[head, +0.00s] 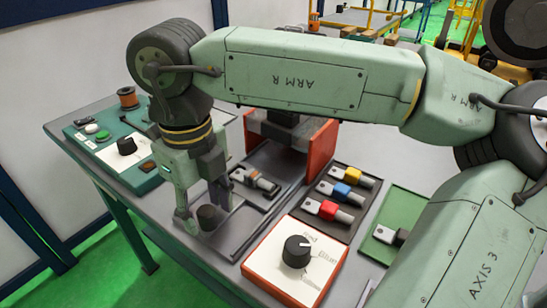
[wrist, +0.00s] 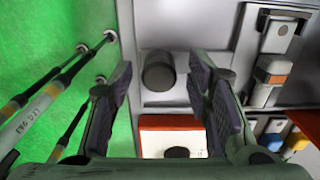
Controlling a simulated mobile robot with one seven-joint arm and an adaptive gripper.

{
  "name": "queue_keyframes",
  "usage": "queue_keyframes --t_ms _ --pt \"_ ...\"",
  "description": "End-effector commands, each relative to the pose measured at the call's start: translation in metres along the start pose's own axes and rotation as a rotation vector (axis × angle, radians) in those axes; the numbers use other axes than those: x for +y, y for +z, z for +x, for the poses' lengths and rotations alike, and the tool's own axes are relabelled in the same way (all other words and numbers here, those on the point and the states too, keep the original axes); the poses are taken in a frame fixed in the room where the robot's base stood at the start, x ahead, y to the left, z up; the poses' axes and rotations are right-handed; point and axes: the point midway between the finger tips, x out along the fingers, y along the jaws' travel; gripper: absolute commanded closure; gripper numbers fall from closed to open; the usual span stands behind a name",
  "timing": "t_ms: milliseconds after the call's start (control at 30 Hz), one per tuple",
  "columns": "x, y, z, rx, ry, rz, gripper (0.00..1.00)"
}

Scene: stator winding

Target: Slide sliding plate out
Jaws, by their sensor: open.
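The grey sliding plate (head: 232,228) lies on the table, with a dark round knob (head: 208,217) standing up near its left end. My gripper (head: 203,208) is above this end, pointing down, with its fingers spread to either side of the knob. In the wrist view, the knob (wrist: 158,70) shows in the gap between the open fingers (wrist: 162,88), a little beyond their tips. The fingers look clear of it, but how far down they reach beside it is hard to tell. Part of the plate is hidden behind my gripper.
A white panel with a black dial (head: 298,251) stands close on the right. A dark tray (head: 343,203) holds red, blue and yellow parts. A red-sided frame (head: 316,152) stands behind. A green control box (head: 120,148) is at left. The table's front edge is near the knob.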

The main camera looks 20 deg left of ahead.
Motion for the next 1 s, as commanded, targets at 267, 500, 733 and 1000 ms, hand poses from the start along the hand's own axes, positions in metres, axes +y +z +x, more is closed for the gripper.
queue_keyframes --t_ms 267,500,733,1000 --pt "0.000 0.000 -0.026 -0.001 -0.001 0.001 0.55" --pt "0.000 0.000 -0.045 0.000 0.000 0.001 0.55" --pt "0.000 0.000 -0.051 0.001 0.000 0.001 0.55" --pt "0.000 0.000 -0.050 0.000 0.000 0.000 0.55"
